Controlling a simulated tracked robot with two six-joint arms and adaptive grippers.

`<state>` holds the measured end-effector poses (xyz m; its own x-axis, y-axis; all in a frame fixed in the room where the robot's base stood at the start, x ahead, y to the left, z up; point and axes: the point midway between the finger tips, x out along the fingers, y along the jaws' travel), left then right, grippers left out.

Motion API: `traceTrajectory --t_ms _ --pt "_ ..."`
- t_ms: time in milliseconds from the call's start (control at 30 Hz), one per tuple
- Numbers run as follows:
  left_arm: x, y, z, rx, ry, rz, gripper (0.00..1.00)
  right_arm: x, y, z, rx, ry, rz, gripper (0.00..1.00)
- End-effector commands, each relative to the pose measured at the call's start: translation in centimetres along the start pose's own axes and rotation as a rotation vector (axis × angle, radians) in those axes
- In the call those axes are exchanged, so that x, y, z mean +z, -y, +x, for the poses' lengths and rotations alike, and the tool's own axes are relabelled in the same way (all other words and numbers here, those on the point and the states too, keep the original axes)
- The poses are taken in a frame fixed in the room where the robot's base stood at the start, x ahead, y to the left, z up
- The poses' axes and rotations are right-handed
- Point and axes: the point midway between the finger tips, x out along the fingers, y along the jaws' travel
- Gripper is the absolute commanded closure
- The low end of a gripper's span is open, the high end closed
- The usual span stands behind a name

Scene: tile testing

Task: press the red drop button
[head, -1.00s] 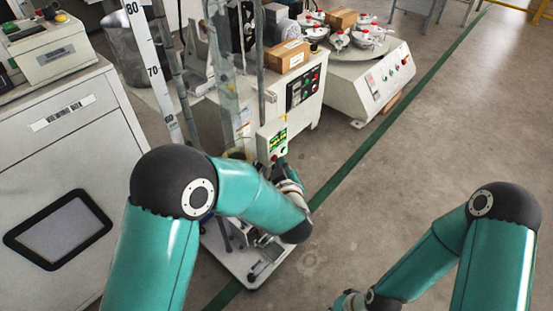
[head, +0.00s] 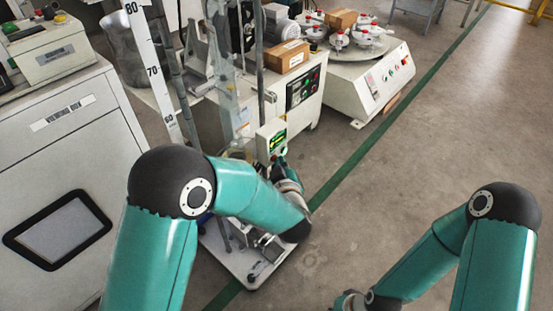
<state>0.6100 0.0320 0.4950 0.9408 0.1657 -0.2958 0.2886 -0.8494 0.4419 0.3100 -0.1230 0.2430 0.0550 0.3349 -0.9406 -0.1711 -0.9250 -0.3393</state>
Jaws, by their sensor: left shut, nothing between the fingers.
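A small pale control box (head: 267,142) with a green label or display hangs on the drop-test stand, left of centre in the head view. My left gripper (head: 281,161) is at the lower front of this box, small and partly hidden behind my own forearm and wrist. It is shut with nothing in it. Its tip overlaps the box's lower edge; I cannot tell whether it touches. The red drop button does not show clearly; the gripper seems to cover that part of the box. My right arm runs out at the bottom edge, and its gripper is out of view.
The stand has a white base plate (head: 240,262) and an upright ruler (head: 152,70). A grey cabinet (head: 60,130) stands at left. Behind are a machine with a dark button panel (head: 303,88) and a round-table machine (head: 378,85). The floor at right is free.

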Motion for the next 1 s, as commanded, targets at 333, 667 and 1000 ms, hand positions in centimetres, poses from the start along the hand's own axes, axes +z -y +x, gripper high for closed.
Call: traceTrajectory --t_ms 333,667,1000 --pt "0.7 -0.7 -0.9 0.0 0.0 0.0 1.0 0.0 0.0 -0.1 0.0 0.0 0.0 1.0" --pt "0.8 -0.9 -1.1 0.001 0.001 0.001 1.0 0.0 0.0 -0.1 0.0 0.0 0.0 1.0" --pt "2.4 -2.5 -3.3 0.003 0.002 0.002 1.0 0.0 0.1 -0.3 0.0 0.0 0.0 1.0"
